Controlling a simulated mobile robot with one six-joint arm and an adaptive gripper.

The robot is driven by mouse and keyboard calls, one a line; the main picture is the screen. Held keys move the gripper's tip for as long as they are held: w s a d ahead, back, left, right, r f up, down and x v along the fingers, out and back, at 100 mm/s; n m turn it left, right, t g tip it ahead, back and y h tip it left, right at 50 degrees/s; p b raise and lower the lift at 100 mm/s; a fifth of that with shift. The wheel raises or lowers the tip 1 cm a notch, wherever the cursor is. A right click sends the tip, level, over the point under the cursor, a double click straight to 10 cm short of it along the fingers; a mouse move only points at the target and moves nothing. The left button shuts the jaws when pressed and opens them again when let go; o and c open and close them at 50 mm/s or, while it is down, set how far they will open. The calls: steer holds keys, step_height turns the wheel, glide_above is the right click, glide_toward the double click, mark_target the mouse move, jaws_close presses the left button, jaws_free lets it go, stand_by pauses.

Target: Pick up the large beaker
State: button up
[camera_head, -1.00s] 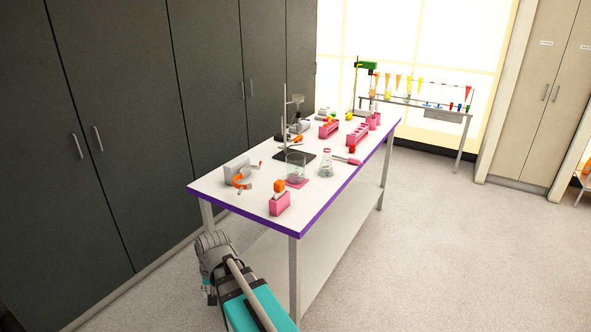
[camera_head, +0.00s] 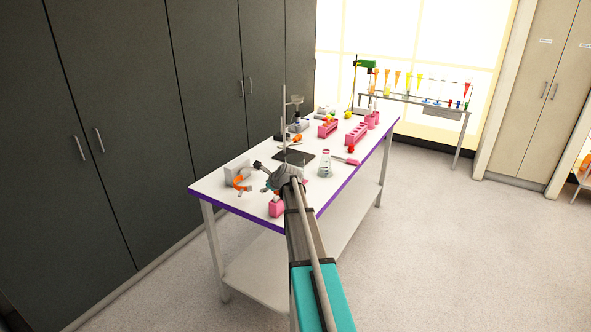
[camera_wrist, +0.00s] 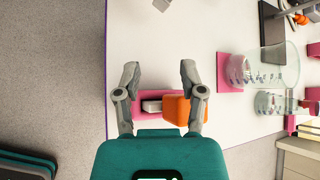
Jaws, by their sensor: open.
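The large beaker (camera_wrist: 262,68) is clear glass and stands on a pink mat (camera_wrist: 228,72) at the right of the wrist view. In the head view my gripper (camera_head: 268,181) is above the near end of the table and only partly clear.
A pink block (camera_head: 276,209) with an orange piece (camera_wrist: 177,109) lies near the fingers. A stand (camera_head: 284,130), pink racks (camera_head: 356,134) and a grey block (camera_head: 236,169) with an orange part share the white table (camera_head: 219,188).

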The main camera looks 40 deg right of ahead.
steer(key=w+d+r+m+t+h, duration=0.1)
steer(key=d+m, duration=0.3)
steer(key=d, duration=0.4)
steer(key=d+r+m+t+h, duration=0.1)
steer(key=d+r+m, duration=0.2)
steer(key=d, duration=0.6)
steer(key=shift+w+d+r+m+h+p, duration=0.2)
steer(key=shift+w+r+m+h+p, duration=0.15)
steer(key=shift+m, duration=0.85)
steer(key=shift+w+f, duration=0.1)
steer(key=shift+w, duration=0.05)
steer(key=b, duration=0.3)
glide_toward(287, 161)
steer(key=x, duration=0.4)
steer(key=shift+w+d+f+b, duration=0.3)
steer(key=shift+w+f, duration=0.05)
steer(key=shift+w, duration=0.25)
steer(key=shift+b+x, duration=1.15)
steer(key=shift+x, duration=1.45)
steer(key=shift+a, duration=0.1)
